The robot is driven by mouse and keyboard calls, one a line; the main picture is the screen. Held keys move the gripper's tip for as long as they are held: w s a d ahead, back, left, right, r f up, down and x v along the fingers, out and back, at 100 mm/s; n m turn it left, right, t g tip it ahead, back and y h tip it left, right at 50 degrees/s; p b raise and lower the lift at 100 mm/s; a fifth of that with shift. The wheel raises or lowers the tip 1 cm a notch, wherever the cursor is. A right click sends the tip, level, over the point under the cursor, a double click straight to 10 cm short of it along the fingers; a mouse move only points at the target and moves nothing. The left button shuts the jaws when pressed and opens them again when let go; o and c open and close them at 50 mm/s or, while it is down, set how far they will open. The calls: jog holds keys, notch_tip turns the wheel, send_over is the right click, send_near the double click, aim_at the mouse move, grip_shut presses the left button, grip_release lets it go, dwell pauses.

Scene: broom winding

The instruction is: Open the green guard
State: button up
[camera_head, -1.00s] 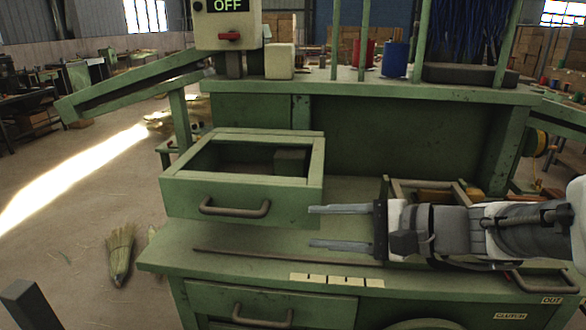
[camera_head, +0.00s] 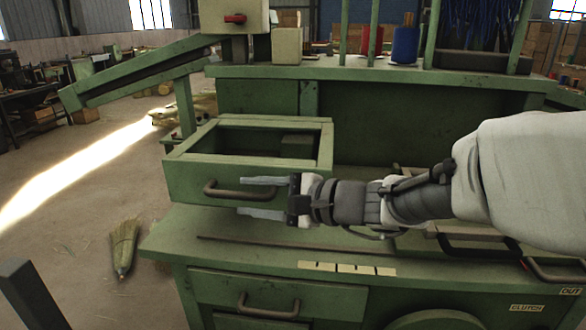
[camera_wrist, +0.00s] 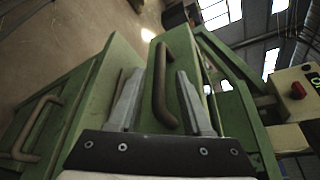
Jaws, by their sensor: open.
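The green guard (camera_head: 180,184) is a box-shaped frame, open at the top, standing above the green bench top. A brown bar handle (camera_head: 214,190) is on its front face; it also shows in the wrist view (camera_wrist: 161,95). My gripper (camera_head: 243,196) is in front of the guard, with its fingers spread above and below the right part of the handle. In the wrist view my gripper (camera_wrist: 160,76) has a finger on each side of the handle, with gaps visible. I cannot tell how deep the fingertips reach past the bar.
A thin brown rod (camera_head: 285,246) lies on the bench top below my gripper. A drawer (camera_head: 220,286) with a similar handle is beneath. A grey box with a red switch (camera_head: 235,17) stands above at the back. A broom head (camera_head: 124,246) lies on the floor at left.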

jog(key=shift+x, duration=1.75)
grip_shut()
